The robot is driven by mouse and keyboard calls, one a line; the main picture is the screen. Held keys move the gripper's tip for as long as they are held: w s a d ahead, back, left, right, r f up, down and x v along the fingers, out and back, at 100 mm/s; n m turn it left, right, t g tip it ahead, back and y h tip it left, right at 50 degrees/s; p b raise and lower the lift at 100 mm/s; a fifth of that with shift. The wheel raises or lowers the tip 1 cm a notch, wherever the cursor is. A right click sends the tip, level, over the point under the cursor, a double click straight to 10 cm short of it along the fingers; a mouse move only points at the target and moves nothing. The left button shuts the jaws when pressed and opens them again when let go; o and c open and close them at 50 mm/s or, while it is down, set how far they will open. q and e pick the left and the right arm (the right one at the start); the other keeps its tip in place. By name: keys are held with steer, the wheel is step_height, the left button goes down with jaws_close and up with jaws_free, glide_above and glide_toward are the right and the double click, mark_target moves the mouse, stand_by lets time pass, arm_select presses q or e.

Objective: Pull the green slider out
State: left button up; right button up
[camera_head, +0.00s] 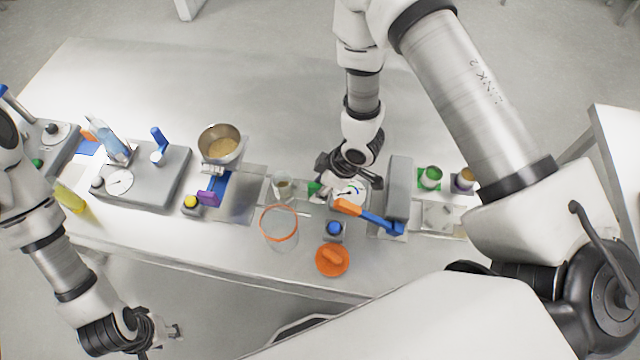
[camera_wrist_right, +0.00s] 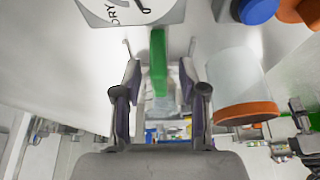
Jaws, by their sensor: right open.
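The green slider (camera_head: 314,188) shows as a small green piece at the left side of a device with a round white dial (camera_head: 349,192). In the right wrist view the green slider (camera_wrist_right: 158,62) is an upright green bar below the dial's edge. My right gripper (camera_wrist_right: 159,82) is open, with one finger on each side of the bar and gaps on both sides. In the head view my right gripper (camera_head: 322,182) partly covers the slider and device. My left gripper (camera_head: 172,332) is off the table's front edge at lower left, away from the slider; its fingers are too small to judge.
A clear jar with an orange rim (camera_head: 279,230) and a small beaker (camera_head: 283,186) stand just left of the device. A blue button (camera_head: 334,228), an orange lid (camera_head: 332,260) and an orange-tipped blue lever (camera_head: 368,215) are in front. A grey block (camera_head: 398,188) stands right.

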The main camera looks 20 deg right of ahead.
steer(key=shift+w+a, duration=0.1)
steer(key=shift+r, duration=0.25)
steer(key=v, duration=1.1)
steer(key=shift+d+r, duration=0.2)
steer(key=shift+d, duration=0.05)
